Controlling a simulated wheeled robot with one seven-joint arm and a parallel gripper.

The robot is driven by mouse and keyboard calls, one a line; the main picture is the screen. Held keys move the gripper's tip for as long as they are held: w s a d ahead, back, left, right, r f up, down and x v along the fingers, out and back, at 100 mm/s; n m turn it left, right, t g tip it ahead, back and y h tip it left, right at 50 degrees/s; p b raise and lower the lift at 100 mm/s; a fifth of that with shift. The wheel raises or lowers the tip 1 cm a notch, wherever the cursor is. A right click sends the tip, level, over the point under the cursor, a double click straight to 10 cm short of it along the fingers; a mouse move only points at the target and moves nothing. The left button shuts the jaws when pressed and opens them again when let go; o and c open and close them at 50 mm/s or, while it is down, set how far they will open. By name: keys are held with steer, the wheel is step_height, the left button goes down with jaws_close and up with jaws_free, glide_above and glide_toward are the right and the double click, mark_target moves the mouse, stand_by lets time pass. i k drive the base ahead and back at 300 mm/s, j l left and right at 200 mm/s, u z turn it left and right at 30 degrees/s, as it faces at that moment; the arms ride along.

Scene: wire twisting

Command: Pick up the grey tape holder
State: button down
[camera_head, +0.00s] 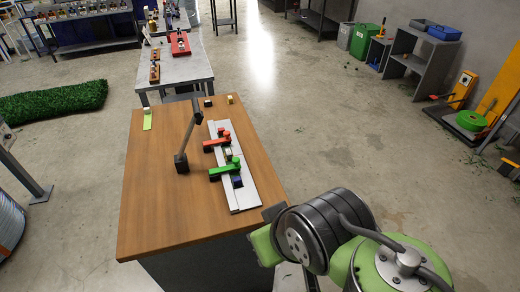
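I cannot clearly make out a grey tape holder. On the wooden table (160,215) stands a dark grey angled stand (188,140) with a block-like foot. Beside it on the right lies a long light-grey rail (243,198) carrying a red clamp-like part (217,141) and a green one (225,170). Small pieces sit near the table's far edge: a dark block (208,103), a yellowish block (230,99) and a green strip with a pale top (147,120). My green and black arm is at the lower right, beside the table's near right corner. My gripper's fingers do not show.
A grey workbench (175,72) with a red tray (180,43) stands behind the wooden table. The wooden tabletop is bare at its front left. Open floor lies to the right, with a grey shelf (415,65) and a green bin (362,40) by the wall.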

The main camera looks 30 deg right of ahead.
mark_target(229, 154)
steer(key=z, duration=0.3)
steer(key=l+u, duration=0.2)
steer(key=l, duration=0.15)
steer(key=k+l+u, duration=0.4)
steer(key=l, duration=0.2)
steer(key=l+u, duration=0.35)
steer(key=l, duration=0.25)
steer(key=l+u, duration=0.4)
steer(key=l, duration=0.25)
steer(key=k+l+u, duration=0.15)
steer(key=l+u, duration=0.2)
steer(key=l, duration=0.2)
steer(key=i+l+u, duration=0.2)
steer(key=l+u, duration=0.15)
steer(key=i+l+u, duration=0.15)
steer(key=l+u, duration=0.55)
steer(key=i+l+u, duration=0.4)
steer(key=l, duration=0.15)
steer(key=k, duration=0.05)
